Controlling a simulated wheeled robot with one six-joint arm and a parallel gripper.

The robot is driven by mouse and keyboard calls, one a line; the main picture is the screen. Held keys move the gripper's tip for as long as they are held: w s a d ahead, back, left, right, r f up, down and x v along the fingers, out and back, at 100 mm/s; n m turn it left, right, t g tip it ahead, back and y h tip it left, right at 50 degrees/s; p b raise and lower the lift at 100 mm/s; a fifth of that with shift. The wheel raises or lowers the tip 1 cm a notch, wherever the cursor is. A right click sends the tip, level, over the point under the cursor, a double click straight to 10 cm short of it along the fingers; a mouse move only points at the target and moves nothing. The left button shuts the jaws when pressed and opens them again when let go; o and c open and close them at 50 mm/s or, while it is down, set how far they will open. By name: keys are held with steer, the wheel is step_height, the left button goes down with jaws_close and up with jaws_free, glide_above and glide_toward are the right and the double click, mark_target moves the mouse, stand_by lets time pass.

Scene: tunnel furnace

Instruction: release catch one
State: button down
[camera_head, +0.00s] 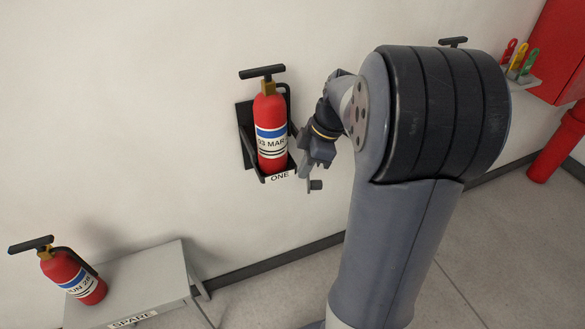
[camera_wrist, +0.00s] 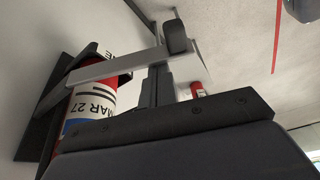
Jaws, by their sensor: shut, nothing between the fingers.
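A red extinguisher (camera_head: 270,125) stands in the dark wall bracket (camera_head: 247,135) labelled ONE; its label reads MAR 27 in the wrist view (camera_wrist: 92,98). A light grey catch bar (camera_wrist: 100,70) reaches past the extinguisher and ends in a dark knob (camera_wrist: 175,37). The knob also shows in the head view (camera_head: 315,185), right of the bracket. My gripper (camera_wrist: 157,72) is shut and empty, its fingertips at the bar near the knob end. I cannot tell whether they touch it. In the head view my wrist partly hides the bar.
A small shelf with coloured tags (camera_head: 518,58) and a red cabinet (camera_head: 560,50) are at upper right. The wall is close behind the bracket.

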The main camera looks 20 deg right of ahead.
steer(key=d+n+g, duration=0.1)
steer(key=d+n, duration=0.4)
steer(key=d, duration=0.2)
steer(key=shift+s+n+g+p, duration=0.35)
steer(key=shift+n+g+p, duration=0.05)
steer(key=shift+p, duration=0.05)
steer(key=shift+r, duration=0.1)
stand_by(0.3)
